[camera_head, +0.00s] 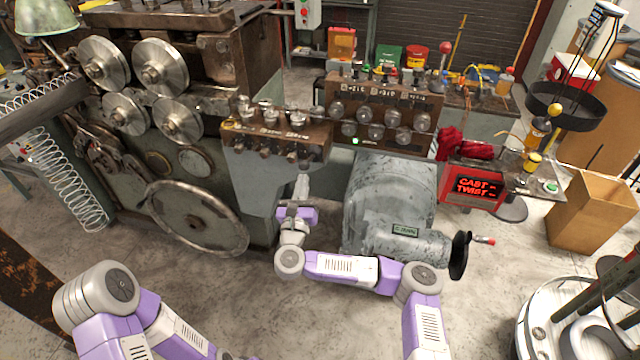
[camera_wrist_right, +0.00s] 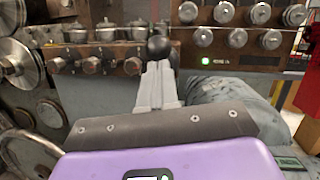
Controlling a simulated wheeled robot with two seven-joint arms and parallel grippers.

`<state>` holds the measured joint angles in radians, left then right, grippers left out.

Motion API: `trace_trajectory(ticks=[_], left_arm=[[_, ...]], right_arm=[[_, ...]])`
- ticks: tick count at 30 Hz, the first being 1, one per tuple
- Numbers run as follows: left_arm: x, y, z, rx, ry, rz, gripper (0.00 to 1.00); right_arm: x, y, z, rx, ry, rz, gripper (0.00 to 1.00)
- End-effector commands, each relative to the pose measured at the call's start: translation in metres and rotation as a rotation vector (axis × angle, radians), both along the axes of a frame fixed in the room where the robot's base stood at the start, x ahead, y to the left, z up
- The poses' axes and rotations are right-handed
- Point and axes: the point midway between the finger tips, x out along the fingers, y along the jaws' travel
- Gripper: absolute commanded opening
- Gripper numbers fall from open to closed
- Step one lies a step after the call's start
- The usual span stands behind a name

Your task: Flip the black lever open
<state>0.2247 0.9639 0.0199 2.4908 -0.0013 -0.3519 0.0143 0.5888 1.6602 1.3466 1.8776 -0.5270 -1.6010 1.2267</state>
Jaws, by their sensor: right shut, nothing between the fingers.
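In the right wrist view, a black ball knob (camera_wrist_right: 158,47), which looks like the black lever's end, stands just beyond the fingertips of my right gripper (camera_wrist_right: 157,68). The gripper's grey fingers are together and empty, pointing at the knob. I cannot tell whether they touch it, and the lever's shaft is hidden. In the head view, my right gripper (camera_head: 303,180) is just below the front of the brown control box (camera_head: 268,138). The knob is too small to make out there. My left arm shows at the lower left, but its gripper is out of view.
The coiler machine with metal rollers (camera_head: 160,68) and a large handwheel (camera_head: 197,218) stands left of my right gripper. A grey motor housing (camera_head: 385,205) is close on its right. A knob panel (camera_head: 380,112) with a green light is above. Open floor lies in front.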

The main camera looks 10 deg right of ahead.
Motion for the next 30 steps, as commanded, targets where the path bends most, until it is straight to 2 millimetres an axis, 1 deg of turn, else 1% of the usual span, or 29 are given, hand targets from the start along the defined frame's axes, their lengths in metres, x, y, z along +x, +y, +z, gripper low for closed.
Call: trace_trajectory(ticks=[1,6,22,26,30], left_arm=[[0.000,0.000,0.002,0.000,0.000,0.000,0.43],[0.000,0.000,0.005,0.000,0.000,0.001,0.43],[0.000,0.000,0.005,0.000,0.001,0.000,0.43],[0.000,0.000,0.002,0.000,0.000,0.000,0.43],[0.000,0.000,-0.010,0.000,0.000,0.000,0.43]], right_arm=[[0.000,0.002,0.004,-0.001,-0.001,0.004,0.00],[0.002,0.005,0.009,-0.001,-0.002,0.009,0.00],[0.002,0.004,0.011,-0.002,-0.006,0.007,0.00],[0.001,0.005,0.008,-0.001,-0.006,0.009,0.00],[-0.004,0.009,-0.006,-0.001,-0.004,0.015,0.00]])
